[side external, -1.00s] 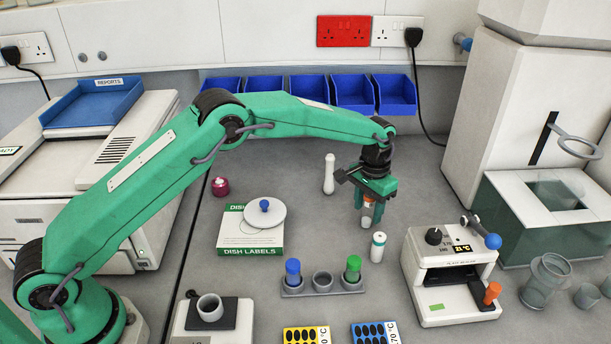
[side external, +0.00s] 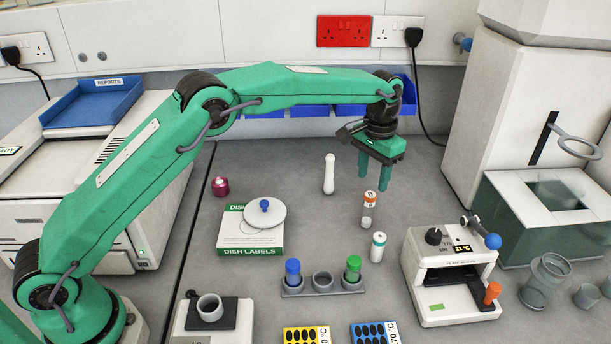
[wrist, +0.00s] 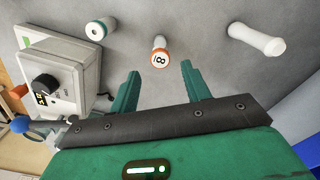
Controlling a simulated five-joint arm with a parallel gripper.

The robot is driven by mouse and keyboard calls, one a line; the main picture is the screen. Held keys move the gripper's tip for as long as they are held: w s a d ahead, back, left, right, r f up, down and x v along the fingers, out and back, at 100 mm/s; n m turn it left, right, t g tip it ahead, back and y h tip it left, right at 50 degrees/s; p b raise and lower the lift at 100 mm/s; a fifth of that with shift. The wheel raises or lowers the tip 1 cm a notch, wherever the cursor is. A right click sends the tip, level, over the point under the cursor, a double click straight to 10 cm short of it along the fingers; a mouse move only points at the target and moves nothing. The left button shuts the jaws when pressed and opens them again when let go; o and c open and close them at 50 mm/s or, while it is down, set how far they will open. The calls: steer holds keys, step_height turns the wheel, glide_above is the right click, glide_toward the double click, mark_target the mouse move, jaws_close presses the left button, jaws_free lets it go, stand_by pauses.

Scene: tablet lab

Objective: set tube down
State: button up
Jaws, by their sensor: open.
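The tube with an orange-and-white cap (side external: 369,208) stands upright on the grey bench. In the wrist view its cap (wrist: 159,60) shows a dark "8" and lies just beyond the fingertips, apart from both. My gripper (side external: 376,184) is open and empty, raised above and behind the tube. In the wrist view the two green fingers of my gripper (wrist: 158,80) are spread wide with nothing between them.
A white tube with a teal ring (side external: 377,247) stands in front of the orange-capped tube. A white pestle-like piece (side external: 329,174) stands to its left. A rack (side external: 322,285) holds a blue-capped and a green-capped tube. A plate sealer (side external: 450,275) is at right.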

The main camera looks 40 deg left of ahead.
steer(key=shift+r, duration=1.3)
steer(key=shift+s+a+r, duration=0.15)
steer(key=shift+a+r, duration=0.1)
steer(key=shift+r, duration=0.2)
steer(key=s+a+r+n+t, duration=0.1)
steer(key=s+a+r, duration=0.4)
steer(key=s+r, duration=0.25)
steer(key=s+a+r+t, duration=0.2)
steer(key=s+a+r, duration=0.4)
steer(key=s, duration=0.2)
steer(key=s+a+f+t, duration=0.1)
steer(key=s+a+f, duration=0.1)
steer(key=s, duration=0.8)
steer(key=s+a+f+n+t, duration=0.1)
steer(key=s+a+f, duration=0.2)
steer(key=s, duration=0.8)
steer(key=shift+s+a+f+t, duration=0.2)
steer(key=shift+a+t, duration=0.1)
steer(key=shift+a, duration=0.25)
